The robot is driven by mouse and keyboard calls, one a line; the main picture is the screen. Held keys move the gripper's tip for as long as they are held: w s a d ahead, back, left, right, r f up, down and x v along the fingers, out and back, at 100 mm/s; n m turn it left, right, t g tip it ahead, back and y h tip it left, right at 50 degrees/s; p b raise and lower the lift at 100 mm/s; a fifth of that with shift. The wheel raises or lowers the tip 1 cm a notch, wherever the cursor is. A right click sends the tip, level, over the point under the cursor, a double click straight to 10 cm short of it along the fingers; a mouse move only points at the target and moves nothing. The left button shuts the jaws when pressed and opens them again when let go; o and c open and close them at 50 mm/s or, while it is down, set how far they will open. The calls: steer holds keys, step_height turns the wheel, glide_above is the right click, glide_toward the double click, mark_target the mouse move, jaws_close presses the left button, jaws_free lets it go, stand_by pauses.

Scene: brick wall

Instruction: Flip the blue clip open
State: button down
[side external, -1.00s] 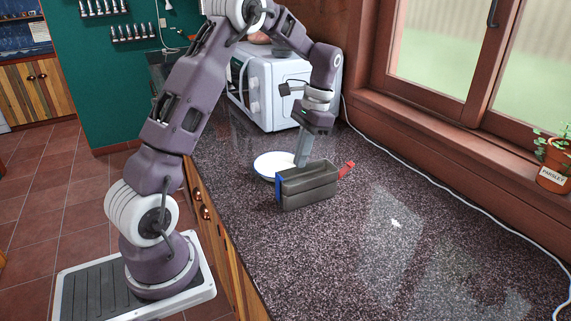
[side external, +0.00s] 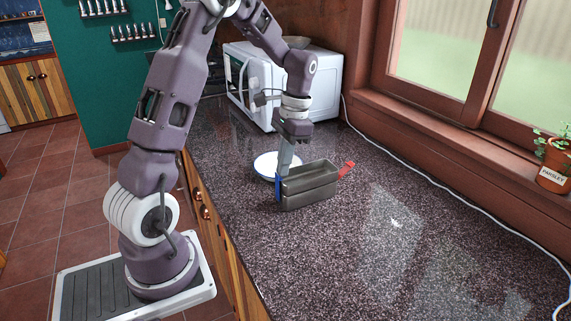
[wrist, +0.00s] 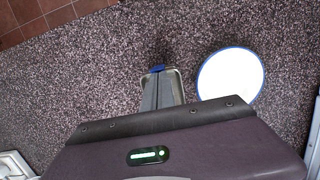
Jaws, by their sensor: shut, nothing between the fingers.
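A grey rectangular box (side external: 310,193) stands on the counter, with its top open in the side view. The blue clip (side external: 278,189) is at its left end, upright against the end wall. A red clip (side external: 346,170) sticks out at an angle from the right end. My gripper (side external: 284,172) is shut and empty, pointing down at the box's left end, close to the blue clip. In the wrist view, the blue clip (wrist: 157,69) shows just beyond the fingertips, and the fingers hide much of the box. I cannot tell whether they touch the clip.
A white plate with a blue rim (side external: 266,163) lies behind the box, partly hidden by my gripper. A white microwave (side external: 275,85) stands farther back. A potted parsley (side external: 554,165) sits at the right by the window. The counter right of the box is clear.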

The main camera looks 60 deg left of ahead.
steer(key=s+f+t, duration=0.1)
steer(key=s+t, duration=0.1)
steer(key=s, duration=0.5)
steer(key=shift+f, duration=0.2)
steer(key=shift+a, duration=0.1)
steer(key=shift+w+f, duration=0.2)
steer(key=shift+w, duration=0.6)
steer(key=shift+r, duration=0.1)
